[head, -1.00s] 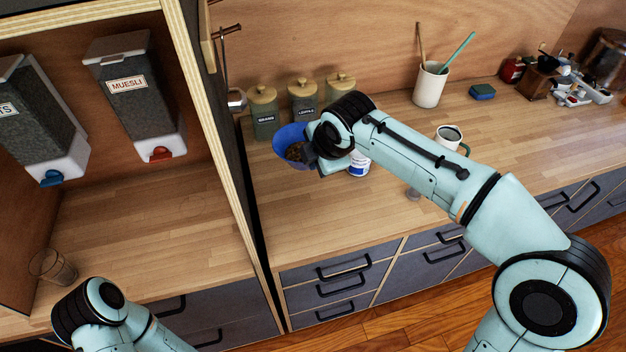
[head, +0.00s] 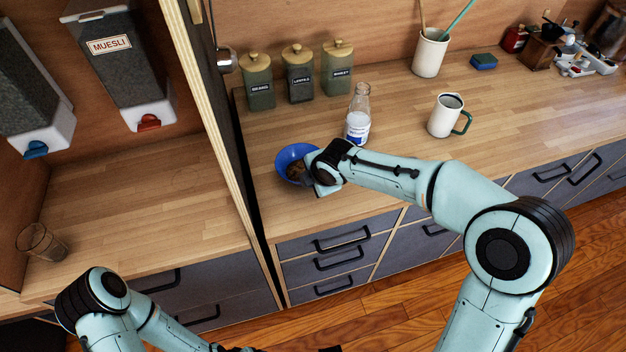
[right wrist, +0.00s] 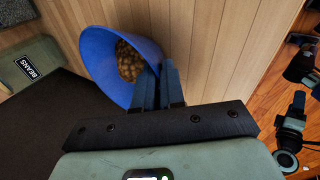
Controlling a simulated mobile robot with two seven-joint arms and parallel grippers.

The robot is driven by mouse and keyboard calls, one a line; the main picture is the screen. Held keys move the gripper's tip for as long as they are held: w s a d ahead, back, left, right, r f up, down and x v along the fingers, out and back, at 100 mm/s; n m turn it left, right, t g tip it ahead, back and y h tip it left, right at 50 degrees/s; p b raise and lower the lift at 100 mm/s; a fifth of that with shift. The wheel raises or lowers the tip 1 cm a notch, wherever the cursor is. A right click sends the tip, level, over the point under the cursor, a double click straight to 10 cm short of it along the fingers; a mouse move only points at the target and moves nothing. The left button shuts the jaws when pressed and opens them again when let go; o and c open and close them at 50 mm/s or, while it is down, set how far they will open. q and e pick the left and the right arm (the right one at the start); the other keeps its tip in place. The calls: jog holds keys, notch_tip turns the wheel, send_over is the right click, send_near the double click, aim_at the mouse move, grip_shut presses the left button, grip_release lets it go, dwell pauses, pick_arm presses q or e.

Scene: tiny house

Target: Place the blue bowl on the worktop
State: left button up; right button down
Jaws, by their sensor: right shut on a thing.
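The blue bowl (head: 284,159) holds brown round pieces (head: 296,171) and is over the left part of the wooden worktop (head: 520,120), towards its front. My right gripper (head: 312,180) is shut on the bowl's near rim. In the right wrist view the fingers (right wrist: 158,88) pinch the rim of the bowl (right wrist: 96,52), with the brown pieces inside. I cannot tell whether the bowl's base touches the worktop. My left arm is at the lower left of the head view; its gripper does not show clearly.
Several lidded jars (head: 299,76) stand at the back. A bottle (head: 358,118) and a white mug (head: 445,115) stand right of the bowl. An upright panel (head: 215,130) borders the left. Drawers (head: 335,262) lie below the front edge. The worktop's middle front is clear.

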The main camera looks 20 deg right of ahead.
jog(key=shift+f, duration=0.15)
jog(key=c, duration=1.5)
grip_release()
jog(key=shift+f, duration=0.1)
jog(key=shift+o, duration=1.4)
jog(key=shift+r, duration=0.3)
jog(key=p+v, duration=0.1)
jog(key=v, duration=1)
jog(key=shift+s+r, duration=0.25)
jog(key=shift+s, duration=0.05)
